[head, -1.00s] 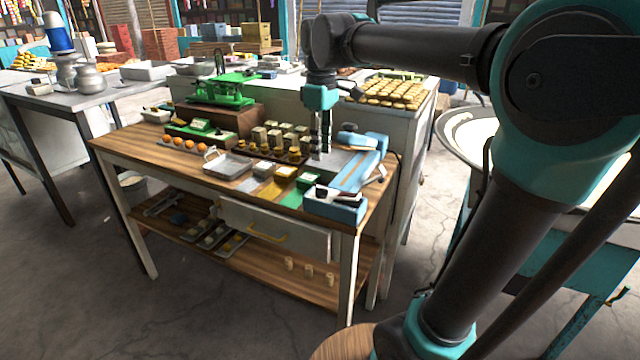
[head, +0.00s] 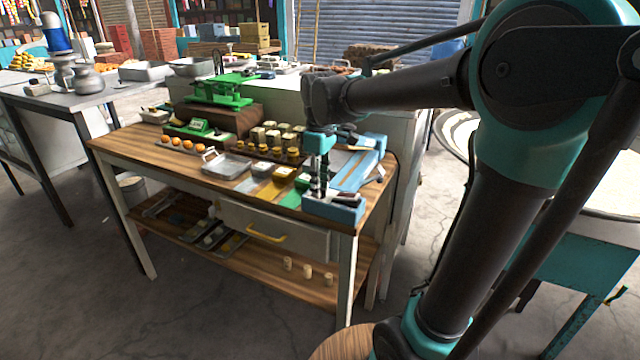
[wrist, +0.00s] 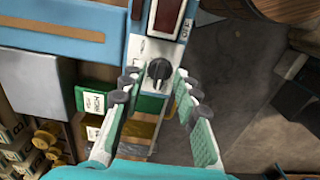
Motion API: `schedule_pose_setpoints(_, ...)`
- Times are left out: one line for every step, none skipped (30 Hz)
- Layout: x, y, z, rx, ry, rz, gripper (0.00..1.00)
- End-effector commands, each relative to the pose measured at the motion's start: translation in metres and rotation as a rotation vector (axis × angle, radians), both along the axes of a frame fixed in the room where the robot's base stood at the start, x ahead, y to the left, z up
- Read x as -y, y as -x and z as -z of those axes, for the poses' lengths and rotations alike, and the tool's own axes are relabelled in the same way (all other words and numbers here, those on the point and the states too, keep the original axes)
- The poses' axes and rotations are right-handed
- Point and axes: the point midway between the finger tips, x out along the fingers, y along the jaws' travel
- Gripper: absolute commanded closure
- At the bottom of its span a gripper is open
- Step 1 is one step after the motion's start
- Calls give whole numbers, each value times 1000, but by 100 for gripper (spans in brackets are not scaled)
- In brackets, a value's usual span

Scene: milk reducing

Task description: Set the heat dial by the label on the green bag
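A blue-grey sealer-like device (head: 334,210) stands at the right end of the wooden bench. In the wrist view a black dial (wrist: 158,70) with a pale pointer mark sits on the device's end panel, below a dark red window (wrist: 167,18). My gripper (wrist: 157,78) is open and points down at the device, with one finger on each side of the dial. I cannot tell whether the fingers touch it. It also shows in the head view (head: 319,190). A green bag (wrist: 93,100) with a white label lies left of the dial. The label's print is too small to read surely.
A green mat strip (wrist: 148,105) and a gold one lie beside the device. Several bags, a metal tray (head: 226,166) and rows of small jars cover the bench to the left. A green scale (head: 222,90) stands behind. Open floor lies right of the device.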

Motion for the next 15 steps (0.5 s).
schedule_pose_setpoints(0,0,0,0,0,0,73)
schedule_pose_setpoints(0,0,0,0,0,0,76)
schedule_pose_setpoints(0,0,0,0,0,0,81)
schedule_pose_setpoints(0,0,0,0,0,0,85)
schedule_pose_setpoints(0,0,0,0,0,0,89)
schedule_pose_setpoints(0,0,0,0,0,0,94)
schedule_pose_setpoints(0,0,0,0,0,0,98)
schedule_pose_setpoints(0,0,0,0,0,0,100)
schedule_pose_setpoints(0,0,0,0,0,0,100)
schedule_pose_setpoints(0,0,0,0,0,0,100)
schedule_pose_setpoints(0,0,0,0,0,0,100)
schedule_pose_setpoints(0,0,0,0,0,0,100)
schedule_pose_setpoints(0,0,0,0,0,0,100)
schedule_pose_setpoints(0,0,0,0,0,0,100)
schedule_pose_setpoints(0,0,0,0,0,1,100)
